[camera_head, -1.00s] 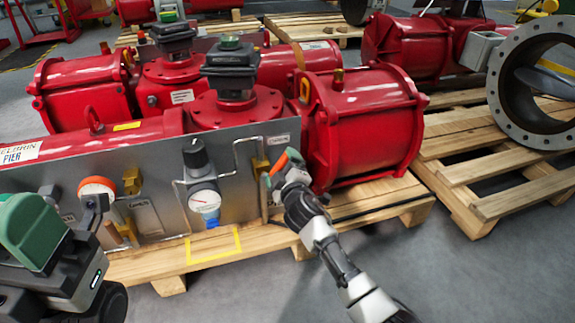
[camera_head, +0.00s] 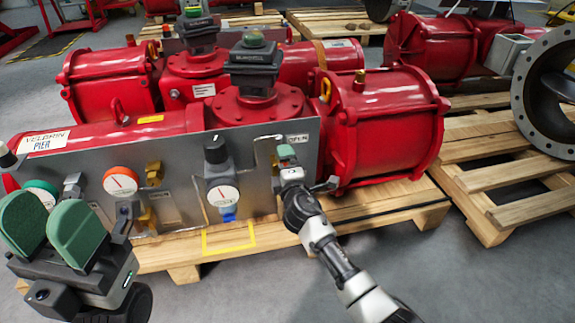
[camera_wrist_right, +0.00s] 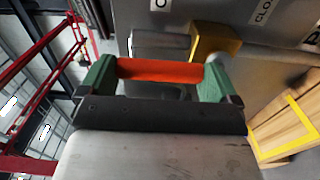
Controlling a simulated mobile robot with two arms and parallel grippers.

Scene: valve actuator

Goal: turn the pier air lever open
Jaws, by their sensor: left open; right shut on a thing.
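The pier air lever shows as an orange handle (camera_wrist_right: 160,70) in the right wrist view, lying between the green fingertips of my right gripper (camera_wrist_right: 158,82), which is shut on it. In the head view my right gripper (camera_head: 287,160) is at the right end of the grey panel (camera_head: 262,185), just below the OPEN label (camera_head: 297,139), and it hides the lever.
Gauges with an orange rim (camera_head: 121,182) and a white face (camera_head: 223,195) sit on the panel left of my right gripper. A red cylinder (camera_head: 385,125) stands close to its right. The wooden pallet (camera_head: 400,215) lies below. Grey floor (camera_head: 420,275) is clear in front.

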